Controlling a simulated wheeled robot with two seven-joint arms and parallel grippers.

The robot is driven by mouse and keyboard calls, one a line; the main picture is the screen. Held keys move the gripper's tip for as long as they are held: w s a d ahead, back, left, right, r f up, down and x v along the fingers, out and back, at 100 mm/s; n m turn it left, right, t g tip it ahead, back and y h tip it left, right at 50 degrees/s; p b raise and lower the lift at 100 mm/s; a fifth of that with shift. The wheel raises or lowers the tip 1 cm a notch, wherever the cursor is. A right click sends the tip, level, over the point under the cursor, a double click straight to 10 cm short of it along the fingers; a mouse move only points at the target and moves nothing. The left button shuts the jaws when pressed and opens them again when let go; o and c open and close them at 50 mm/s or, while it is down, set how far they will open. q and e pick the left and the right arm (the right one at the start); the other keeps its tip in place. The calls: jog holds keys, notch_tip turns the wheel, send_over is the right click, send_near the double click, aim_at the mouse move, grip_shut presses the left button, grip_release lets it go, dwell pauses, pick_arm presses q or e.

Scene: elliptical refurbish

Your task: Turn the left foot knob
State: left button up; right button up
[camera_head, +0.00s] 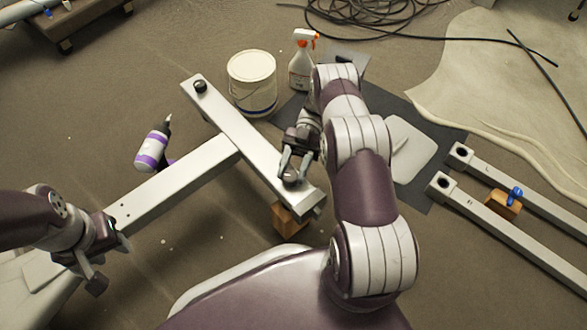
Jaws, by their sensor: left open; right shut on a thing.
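A pale metal T-shaped frame lies across the floor, with a crossbar (235,125) running from upper left to lower right. A dark round foot knob (200,87) sits at the crossbar's far upper-left end. A second foot knob (291,180) is at its near lower-right end. My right gripper (293,171) reaches down over this near end and is shut on the second knob, its fingers partly covering it. I cannot tell which of the two is the left knob. My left gripper (109,264) is open and empty at the lower left, apart from both knobs.
A wooden block (289,220) is under the crossbar's near end. Two long rails (500,228) lie at right. Black cable (375,14) lies at the back.

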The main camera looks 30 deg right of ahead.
dwell(0.3)
jog(key=o, duration=1.1)
jog(key=shift+c, duration=0.2)
